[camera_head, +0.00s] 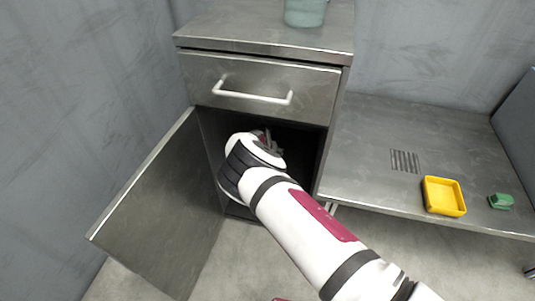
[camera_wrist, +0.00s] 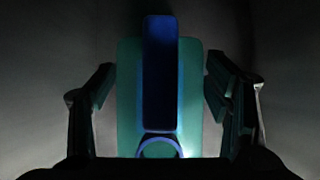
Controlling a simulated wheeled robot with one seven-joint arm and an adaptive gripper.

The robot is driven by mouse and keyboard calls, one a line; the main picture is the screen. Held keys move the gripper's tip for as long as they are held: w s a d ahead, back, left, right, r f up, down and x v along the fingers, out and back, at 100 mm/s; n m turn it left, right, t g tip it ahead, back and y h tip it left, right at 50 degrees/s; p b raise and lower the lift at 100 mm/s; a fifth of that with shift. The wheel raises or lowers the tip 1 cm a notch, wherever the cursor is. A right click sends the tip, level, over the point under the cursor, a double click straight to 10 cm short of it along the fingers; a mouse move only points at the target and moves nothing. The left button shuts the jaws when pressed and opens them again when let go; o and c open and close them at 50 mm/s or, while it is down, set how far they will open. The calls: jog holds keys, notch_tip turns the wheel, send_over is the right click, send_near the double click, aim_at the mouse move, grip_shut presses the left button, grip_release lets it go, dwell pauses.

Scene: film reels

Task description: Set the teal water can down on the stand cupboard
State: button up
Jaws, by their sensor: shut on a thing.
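The teal water can (camera_wrist: 128,100) fills the middle of the dark wrist view, with a long blue part and a blue ring at its front. The two fingers of my gripper (camera_wrist: 160,85) stand at its left and right sides, shut on it. In the head view my gripper (camera_head: 270,143) is inside the open lower compartment of the steel stand cupboard (camera_head: 265,38); what it holds cannot be made out there. The cupboard top carries a translucent greenish vessel (camera_head: 305,12), cut off by the picture's top edge.
The cupboard door (camera_head: 160,205) stands wide open to the left. The drawer (camera_head: 255,85) above the compartment is closed. A steel bench (camera_head: 375,140) at the right holds a yellow tray (camera_head: 443,196) and a small green block (camera_head: 501,201). The cupboard top left of the vessel is bare.

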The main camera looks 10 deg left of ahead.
jog(key=o, duration=2)
jog(key=shift+c, duration=0.2)
jog(key=shift+s+r, duration=0.1)
jog(key=shift+r, duration=0.15)
jog(key=p+v, duration=0.3)
jog(key=shift+s+r, duration=0.1)
jog(key=shift+s, duration=0.4)
jog(key=s+p, duration=0.4)
jog(key=s, duration=0.7)
jog(key=shift+a+f, duration=0.25)
jog(key=shift+f, duration=0.05)
